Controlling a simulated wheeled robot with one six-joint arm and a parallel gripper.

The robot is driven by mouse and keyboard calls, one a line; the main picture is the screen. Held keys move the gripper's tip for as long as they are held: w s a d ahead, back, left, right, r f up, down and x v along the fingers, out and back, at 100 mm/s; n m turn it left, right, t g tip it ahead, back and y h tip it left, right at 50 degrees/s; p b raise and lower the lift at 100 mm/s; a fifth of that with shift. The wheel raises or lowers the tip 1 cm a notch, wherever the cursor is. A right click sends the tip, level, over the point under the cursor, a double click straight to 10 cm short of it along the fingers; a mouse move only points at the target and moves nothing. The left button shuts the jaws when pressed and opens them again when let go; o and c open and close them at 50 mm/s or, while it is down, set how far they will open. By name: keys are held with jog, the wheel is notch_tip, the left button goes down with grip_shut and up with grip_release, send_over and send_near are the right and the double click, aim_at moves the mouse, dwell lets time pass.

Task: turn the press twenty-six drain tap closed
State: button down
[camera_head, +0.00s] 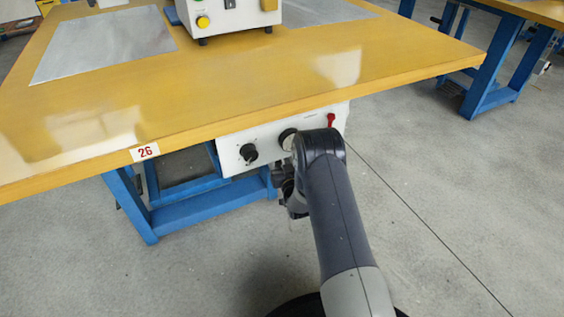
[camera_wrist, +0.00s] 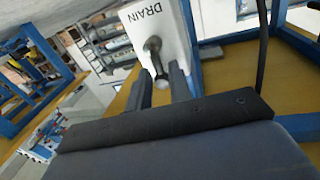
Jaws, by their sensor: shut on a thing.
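The drain tap (camera_wrist: 153,46) shows in the wrist view as a dark lever with a rounded end, on a white panel (camera_wrist: 150,18) lettered DRAIN. My gripper (camera_wrist: 161,72) has its two dark fingers on either side of the lever and is shut on it. The lever's lower part lies between the fingers. In the head view my arm reaches to the white panel (camera_head: 268,134) under the front edge of the table marked 26 (camera_head: 145,152). There the arm covers part of the panel, and the drain tap cannot be made out.
The panel also carries a black knob (camera_head: 249,153), a round dial (camera_head: 287,139) and a red lever (camera_head: 331,120). The yellow tabletop (camera_head: 250,75) overhangs it, with blue legs (camera_head: 128,203) below. Grey floor to the right is clear up to another table (camera_head: 490,75).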

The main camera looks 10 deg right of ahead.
jog(key=shift+n, duration=0.4)
jog(key=c, duration=1.3)
grip_release()
jog(key=s+p, duration=0.1)
jog(key=s, duration=0.2)
jog(key=s+p, duration=0.1)
jog(key=s, duration=0.3)
jog(key=s+d+p, duration=0.1)
jog(key=s, duration=0.2)
jog(key=shift+s+f+p, duration=0.1)
jog(key=shift+s+p, duration=0.25)
jog(key=shift+s, duration=0.05)
jog(key=shift+w, duration=0.15)
